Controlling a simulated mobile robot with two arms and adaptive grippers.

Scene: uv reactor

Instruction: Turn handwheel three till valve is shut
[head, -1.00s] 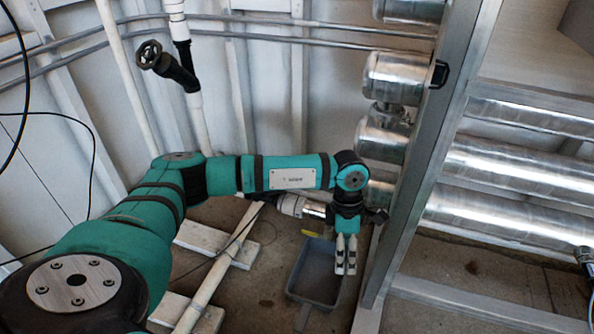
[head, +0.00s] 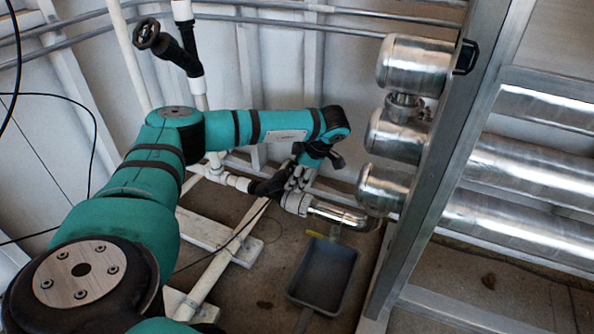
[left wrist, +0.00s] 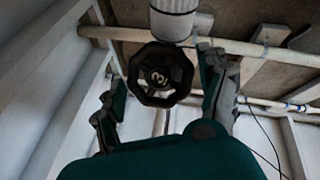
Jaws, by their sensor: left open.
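Handwheel three (left wrist: 160,74), a black wheel with a white 3 on its hub, faces the camera in the left wrist view. My left gripper (left wrist: 164,92) is open, with one finger on each side of the wheel; I cannot tell whether either touches it. In the head view my left gripper (head: 298,178) is at the low pipe, beside a black valve body (head: 268,187) that it partly hides. The wheel itself cannot be made out there. My right gripper is in neither view.
Another black handwheel (head: 146,34) sits on an upright pipe at the upper left. A grey tray (head: 323,272) lies on the floor below. Shiny metal cylinders (head: 413,65) and a metal frame post (head: 430,190) stand to the right. Thin cables hang at the left.

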